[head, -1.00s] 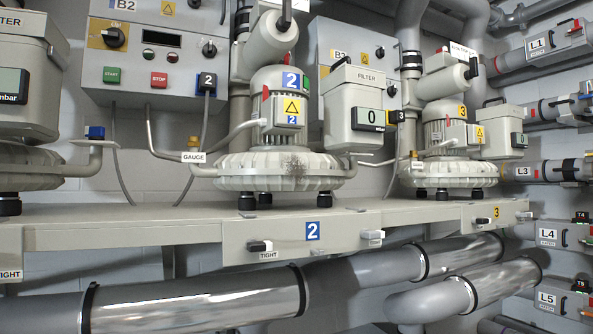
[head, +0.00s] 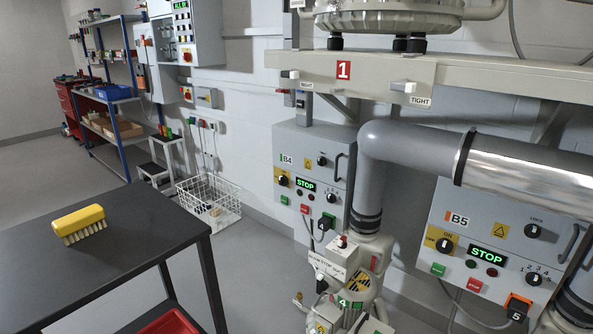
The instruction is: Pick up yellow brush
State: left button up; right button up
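A yellow brush (head: 79,223) with pale bristles lies on a dark grey table (head: 130,262) at the lower left of the head view. Its bristles face down and toward the right front. The brush sits near the middle of the visible tabletop, with clear space around it. Neither of my grippers shows in the head view.
A red tray (head: 168,322) shows under the table. A white wire basket (head: 208,208) and a grey step stool (head: 168,160) stand on the floor behind. Control boxes, a blower (head: 352,285) and a large pipe (head: 400,140) fill the right side.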

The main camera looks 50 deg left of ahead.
aim_at(83, 221)
jog(key=u, duration=2.75)
